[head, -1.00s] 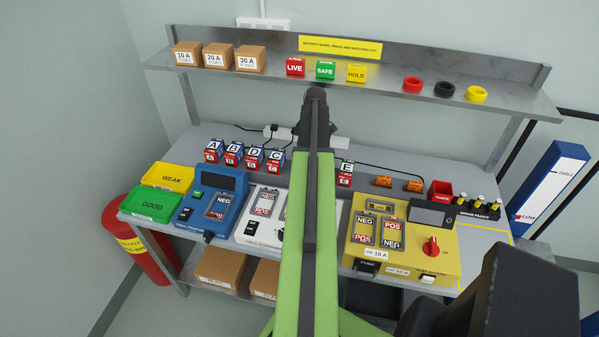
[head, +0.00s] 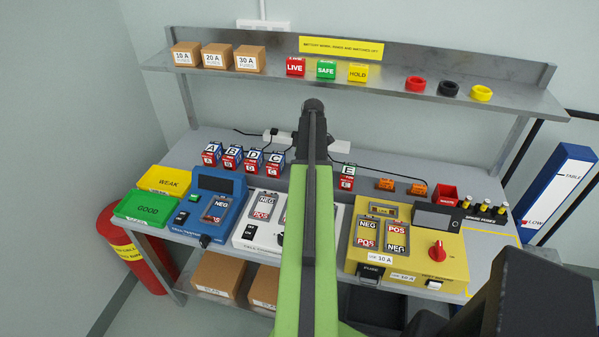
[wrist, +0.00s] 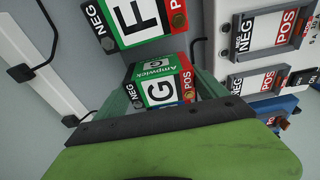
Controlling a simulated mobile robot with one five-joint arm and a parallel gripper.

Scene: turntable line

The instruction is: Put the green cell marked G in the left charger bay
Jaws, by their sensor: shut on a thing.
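The green, white and red cell marked G (wrist: 157,92) is between the green fingers of my gripper (wrist: 162,86) in the wrist view, and they are shut on it. I cannot tell whether it is lifted off the bench. In the head view my arm hides the gripper and this cell. The white charger (head: 249,233) is left of my arm in the head view. Its left bay (head: 264,207) shows a NEG/POS plate and looks empty; its right bay is mostly covered by my arm. The charger also shows at the right of the wrist view (wrist: 226,45).
A blue tester (head: 190,215) and yellow tester (head: 430,268) flank the charger. A shelf (head: 385,82) overhangs the back.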

